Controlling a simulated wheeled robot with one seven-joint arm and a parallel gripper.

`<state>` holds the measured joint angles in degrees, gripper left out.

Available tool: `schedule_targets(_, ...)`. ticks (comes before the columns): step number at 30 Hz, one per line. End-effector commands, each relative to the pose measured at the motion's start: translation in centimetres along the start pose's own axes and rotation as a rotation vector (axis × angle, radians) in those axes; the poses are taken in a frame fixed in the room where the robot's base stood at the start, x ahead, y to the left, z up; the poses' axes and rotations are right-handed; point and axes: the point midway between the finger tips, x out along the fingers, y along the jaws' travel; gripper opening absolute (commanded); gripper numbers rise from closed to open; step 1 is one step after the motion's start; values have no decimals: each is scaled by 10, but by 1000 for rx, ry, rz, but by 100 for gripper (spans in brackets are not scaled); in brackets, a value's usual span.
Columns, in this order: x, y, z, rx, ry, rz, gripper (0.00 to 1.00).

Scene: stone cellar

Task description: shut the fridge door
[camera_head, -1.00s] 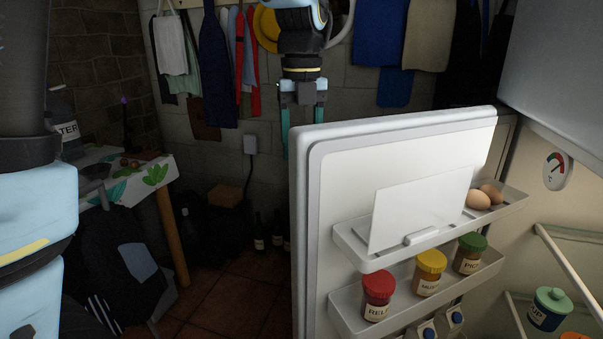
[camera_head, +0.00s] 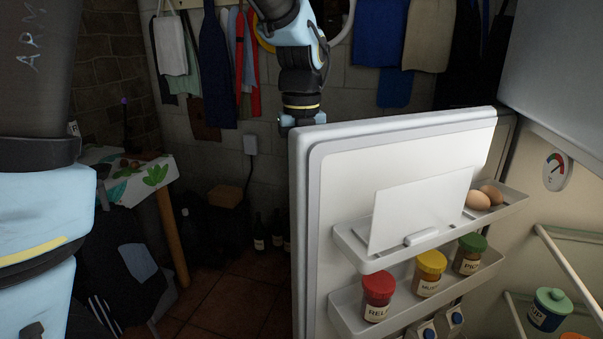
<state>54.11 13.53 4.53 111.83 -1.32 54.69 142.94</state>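The white fridge door (camera_head: 340,170) stands wide open, its inner side with shelves facing me. The fridge interior (camera_head: 560,225) shows at the right. My gripper (camera_head: 299,121) points down just behind the top left corner of the door, on its outer side. Its fingers are mostly hidden behind the door, so I cannot see whether they are apart or whether they touch it.
Door shelves hold eggs (camera_head: 484,196), a white panel (camera_head: 420,210) and jars with red (camera_head: 378,289), yellow (camera_head: 430,265) and green lids (camera_head: 471,243). A table (camera_head: 168,215) stands at the left. Bottles (camera_head: 260,232) stand on the floor by the wall.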

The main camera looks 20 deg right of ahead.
Motion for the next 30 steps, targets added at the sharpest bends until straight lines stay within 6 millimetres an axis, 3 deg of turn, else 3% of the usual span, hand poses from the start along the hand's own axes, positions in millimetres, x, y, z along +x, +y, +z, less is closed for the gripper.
schedule_targets(1,0,0,0,0,0,0,23)
schedule_targets(7,0,0,0,0,0,0,1)
schedule_targets(30,0,0,0,-1,0,0,0)
